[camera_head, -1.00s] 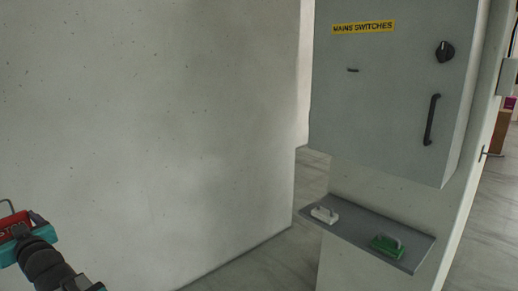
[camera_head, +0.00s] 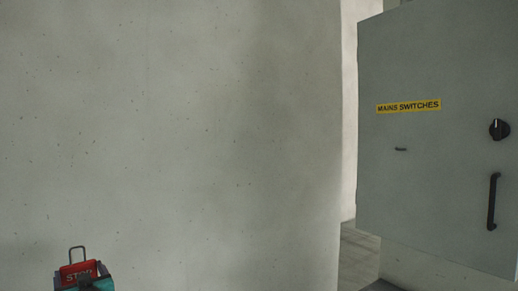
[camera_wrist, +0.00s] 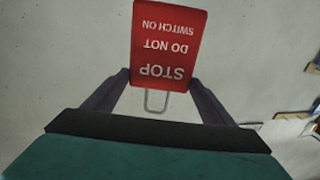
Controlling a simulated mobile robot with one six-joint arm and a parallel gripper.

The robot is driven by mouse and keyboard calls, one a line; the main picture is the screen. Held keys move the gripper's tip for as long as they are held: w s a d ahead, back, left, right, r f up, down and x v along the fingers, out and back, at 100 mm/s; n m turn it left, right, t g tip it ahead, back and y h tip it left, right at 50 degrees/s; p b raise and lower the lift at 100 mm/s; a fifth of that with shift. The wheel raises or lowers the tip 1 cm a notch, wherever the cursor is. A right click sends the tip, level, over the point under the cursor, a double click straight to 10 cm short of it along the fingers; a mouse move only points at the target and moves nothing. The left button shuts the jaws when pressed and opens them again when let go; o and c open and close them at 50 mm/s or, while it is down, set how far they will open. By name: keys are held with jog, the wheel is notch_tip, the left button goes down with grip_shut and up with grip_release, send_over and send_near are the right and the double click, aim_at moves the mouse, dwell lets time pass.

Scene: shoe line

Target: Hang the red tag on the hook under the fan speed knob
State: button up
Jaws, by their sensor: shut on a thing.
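The red tag (camera_head: 80,270) with a wire loop is at the lower left in the head view, held in my gripper (camera_head: 84,281). In the wrist view the red tag (camera_wrist: 166,40) reads "STOP DO NOT SWITCH ON" upside down. The dark fingers of my gripper (camera_wrist: 160,80) are shut on its sides, and the wire loop shows between them. No fan speed knob is labelled in any view, and I cannot make out a hook under such a knob.
A grey cabinet (camera_head: 440,60) labelled "MAINS SWITCHES" stands at the right. It has a black rotary knob (camera_head: 499,130), a small dark piece (camera_head: 400,149) and a black handle (camera_head: 493,202). A bare concrete wall (camera_head: 180,120) fills the left and middle.

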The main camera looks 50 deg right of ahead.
jog(key=s+d+r+m+g+h, duration=0.5)
jog(key=s+d+r, duration=0.35)
jog(key=d, duration=0.45)
jog(key=s+d+r+m+g+h, duration=0.3)
jog(key=s+d+r+m+h, duration=0.3)
jog(key=s+d, duration=0.5)
jog(key=s+d+r+m+g+h, duration=0.1)
jog(key=s+r+g, duration=0.4)
jog(key=s, duration=0.5)
jog(key=s+d+r+m+g+h, duration=0.1)
jog(key=s+d+r+m+g, duration=0.3)
jog(key=s, duration=0.5)
jog(key=s+d+r+m+g+h, duration=0.1)
jog(key=s+r+m+g, duration=0.3)
jog(key=s, duration=0.6)
notch_tip(320, 180, up, 3)
jog(key=shift+s+d+f+g+h, duration=0.15)
jog(key=shift+s+d+g+h, duration=0.15)
jog(key=shift+d+g, duration=0.65)
jog(key=shift+a+g, duration=0.25)
